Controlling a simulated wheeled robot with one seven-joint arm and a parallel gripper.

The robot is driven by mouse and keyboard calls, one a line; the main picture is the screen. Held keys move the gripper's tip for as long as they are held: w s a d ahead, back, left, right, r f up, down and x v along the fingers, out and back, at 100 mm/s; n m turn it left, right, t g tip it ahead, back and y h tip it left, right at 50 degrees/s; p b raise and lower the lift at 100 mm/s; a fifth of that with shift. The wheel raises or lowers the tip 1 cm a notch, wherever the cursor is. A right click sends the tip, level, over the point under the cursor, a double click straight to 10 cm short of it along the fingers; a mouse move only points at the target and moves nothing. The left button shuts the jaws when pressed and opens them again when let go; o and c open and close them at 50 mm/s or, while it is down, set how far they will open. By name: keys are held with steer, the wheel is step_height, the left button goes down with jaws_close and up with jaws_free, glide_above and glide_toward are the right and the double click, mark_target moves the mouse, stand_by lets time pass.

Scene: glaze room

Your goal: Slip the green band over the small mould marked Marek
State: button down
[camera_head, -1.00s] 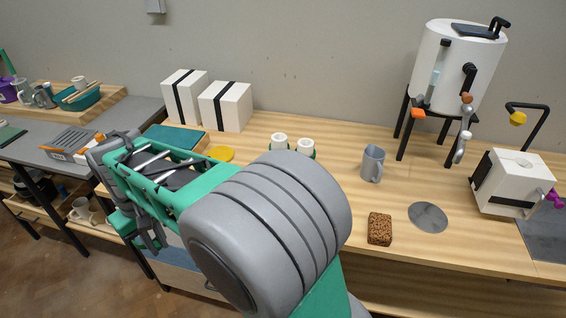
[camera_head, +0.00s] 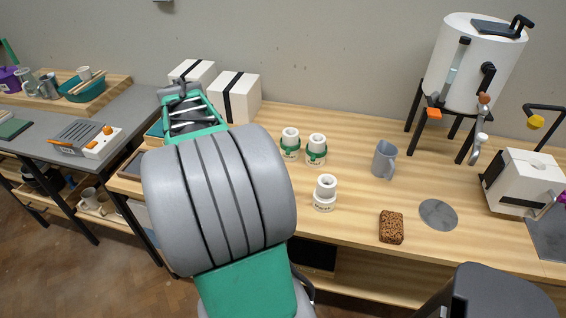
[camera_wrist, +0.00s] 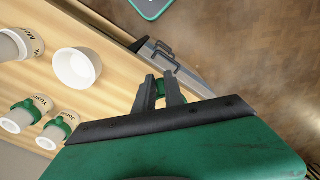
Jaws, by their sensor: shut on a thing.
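My gripper (camera_wrist: 160,80) shows in the wrist view, shut on a small green band (camera_wrist: 160,88) of which only a sliver shows between the fingers. It is near the table's front edge, apart from the moulds. A white mould marked "Ma…" (camera_wrist: 22,44), its name cut short, stands at the left of that view with no band visible. In the head view a bandless white mould (camera_head: 325,193) stands in front of two moulds wearing green bands (camera_head: 290,145) (camera_head: 316,150). My arm hides the fingers there.
A white open cup (camera_wrist: 77,68) is between the moulds and my gripper in the wrist view. A grey mug (camera_head: 384,159), a brown sponge-like block (camera_head: 391,227) and a grey disc (camera_head: 438,214) are to the right. White boxes (camera_head: 235,98) stand behind my arm.

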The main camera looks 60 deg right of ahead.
steer(key=s+d+r+m+p, duration=0.1)
steer(key=s+d+m, duration=0.1)
steer(key=s+d, duration=0.5)
steer(key=s+d+r+m+p, duration=0.2)
steer(key=s+d+m, duration=0.1)
steer(key=s, duration=0.8)
steer(key=s+d+r+m+p, duration=0.1)
steer(key=s+d+m, duration=0.1)
steer(key=s+d, duration=0.5)
steer(key=s+f+b, duration=0.1)
steer(key=a+f+b, duration=0.1)
steer(key=f, duration=0.1)
steer(key=s+f+b, duration=0.1)
steer(key=shift+s+a+f, duration=0.2)
steer(key=shift+s+a, duration=0.1)
steer(key=shift+a, duration=0.1)
steer(key=shift+a, duration=0.2)
steer(key=shift+f, duration=0.25)
steer(key=shift+f+b, duration=0.65)
steer(key=shift+f, duration=0.05)
steer(key=shift+f, duration=0.4)
steer(key=shift+f+b, duration=0.4)
steer(key=shift+b, duration=0.05)
